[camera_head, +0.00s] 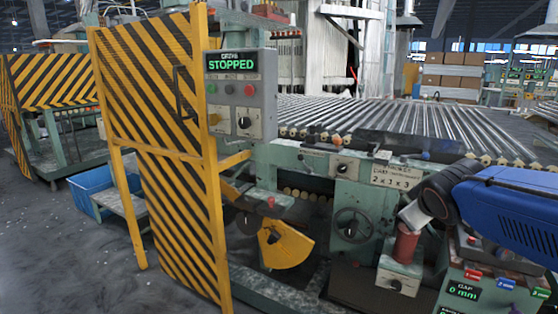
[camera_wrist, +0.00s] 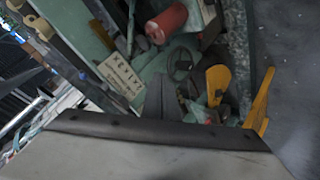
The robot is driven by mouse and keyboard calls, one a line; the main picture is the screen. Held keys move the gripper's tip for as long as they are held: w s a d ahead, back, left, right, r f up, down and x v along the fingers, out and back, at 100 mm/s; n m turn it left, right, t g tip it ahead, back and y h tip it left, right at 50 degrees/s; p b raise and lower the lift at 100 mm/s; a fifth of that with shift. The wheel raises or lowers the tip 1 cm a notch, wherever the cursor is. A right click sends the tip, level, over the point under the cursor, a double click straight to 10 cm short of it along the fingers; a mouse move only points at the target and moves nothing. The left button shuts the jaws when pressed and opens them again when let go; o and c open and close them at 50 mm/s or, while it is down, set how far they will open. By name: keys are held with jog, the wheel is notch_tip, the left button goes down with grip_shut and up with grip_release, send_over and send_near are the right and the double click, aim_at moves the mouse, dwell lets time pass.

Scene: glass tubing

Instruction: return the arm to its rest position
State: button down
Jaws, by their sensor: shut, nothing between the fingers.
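My blue arm (camera_head: 515,205) reaches in from the right edge of the head view, and its dark wrist joint is above the right end of the machine. My gripper (camera_wrist: 164,82) shows in the wrist view as a dark narrow wedge beyond the broad grey wrist body. It is shut and empty. Its fingertips are not clear in the head view. A red cylinder (camera_head: 405,244) stands on a green block just below the wrist end; it also shows in the wrist view (camera_wrist: 167,23).
A roller conveyor (camera_head: 400,122) runs behind the machine. A handwheel (camera_head: 352,225), a yellow guard (camera_head: 284,246) and a gap panel (camera_head: 463,291) are close by. A striped yellow-black gate (camera_head: 165,130) with a control box reading STOPPED (camera_head: 240,92) stands left. Open floor lies far left.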

jog(key=s+a+f+m+g+y, duration=0.1)
jog(key=s+a+f+m+g, duration=0.1)
jog(key=s+f, duration=0.4)
jog(key=s+a+f+m+g+y, duration=0.1)
jog(key=s+f, duration=0.5)
jog(key=s, duration=1)
jog(key=a+m+g, duration=0.1)
jog(key=m+g, duration=0.1)
jog(key=m, duration=0.1)
jog(key=shift+s+a+y, duration=0.2)
jog(key=shift+a+y, duration=0.1)
jog(key=shift+a, duration=0.05)
